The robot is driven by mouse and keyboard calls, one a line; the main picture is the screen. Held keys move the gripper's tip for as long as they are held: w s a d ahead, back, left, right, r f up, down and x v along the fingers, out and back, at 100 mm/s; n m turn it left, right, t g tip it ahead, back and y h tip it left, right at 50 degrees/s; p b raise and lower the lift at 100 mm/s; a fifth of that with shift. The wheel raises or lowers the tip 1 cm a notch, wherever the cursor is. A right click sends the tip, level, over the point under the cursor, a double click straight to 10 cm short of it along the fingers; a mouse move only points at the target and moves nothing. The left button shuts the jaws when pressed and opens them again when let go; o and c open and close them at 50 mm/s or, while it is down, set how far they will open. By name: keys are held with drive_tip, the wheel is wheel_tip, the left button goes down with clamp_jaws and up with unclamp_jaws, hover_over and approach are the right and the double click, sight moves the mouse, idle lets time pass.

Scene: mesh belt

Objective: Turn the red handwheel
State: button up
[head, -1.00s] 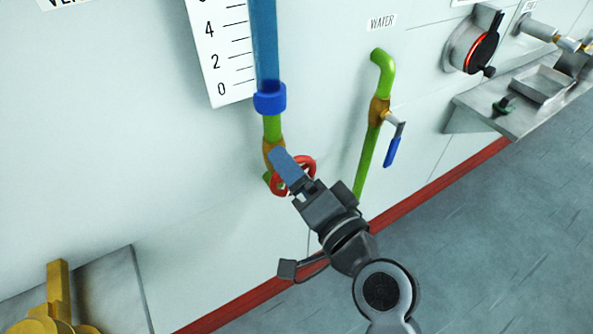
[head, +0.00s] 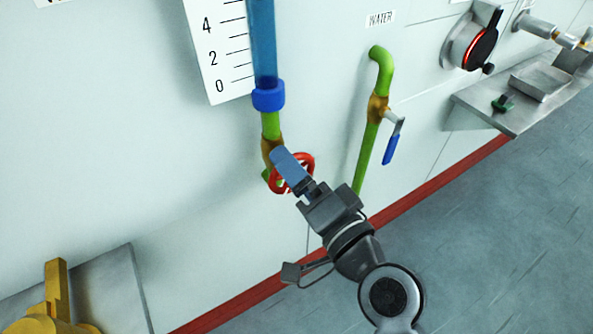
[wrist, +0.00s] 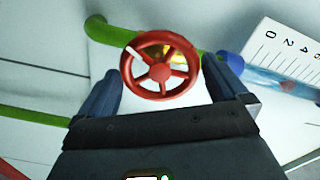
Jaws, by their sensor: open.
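The red handwheel (head: 306,163) is on a brass valve (head: 270,146) at the foot of the green pipe below the blue tube. In the head view my gripper (head: 283,168) is in front of the wheel and hides part of it. In the wrist view the whole spoked handwheel (wrist: 160,72) shows between my two blue fingers (wrist: 163,82). The fingers stand apart, one on each side of the rim, with a visible gap on both sides. One spoke or rim part looks white at the upper left.
A green water pipe (head: 367,150) with a blue lever (head: 391,150) stands to the right. A white scale (head: 221,55) is beside the blue tube (head: 263,45). A steel shelf (head: 515,115) juts out at right. A yellow fitting (head: 56,290) is at lower left.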

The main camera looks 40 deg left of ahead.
drive_tip(key=b+v, duration=0.1)
drive_tip(key=v, duration=0.5)
drive_tip(key=shift+d, duration=0.3)
drive_tip(key=shift+s, duration=0.1)
drive_tip(key=s+d+f+m+t+h, duration=0.1)
drive_tip(key=s+d+f+t+h, duration=0.2)
drive_tip(key=d, duration=0.4)
drive_tip(key=s+d+f+m+t+h, duration=0.1)
drive_tip(key=s+d+f+m+h, duration=0.1)
drive_tip(key=d+f+h, duration=0.3)
drive_tip(key=s+d+f+m+t+h, duration=0.1)
drive_tip(key=s+d+f+t, duration=0.15)
drive_tip(key=d, duration=0.55)
drive_tip(key=s+d+r+n+h, duration=0.1)
drive_tip(key=s+d+r+h, duration=0.2)
drive_tip(key=s+d, duration=0.4)
drive_tip(key=s+d+r+n+t+h, duration=0.1)
drive_tip(key=s+d+r+h, duration=0.3)
drive_tip(key=s+d, duration=0.4)
drive_tip(key=s+n, duration=0.1)
drive_tip(key=s, duration=0.2)
drive_tip(key=shift+h, duration=0.3)
drive_tip(key=shift+r+t, duration=0.15)
drive_tip(key=shift+t, duration=0.1)
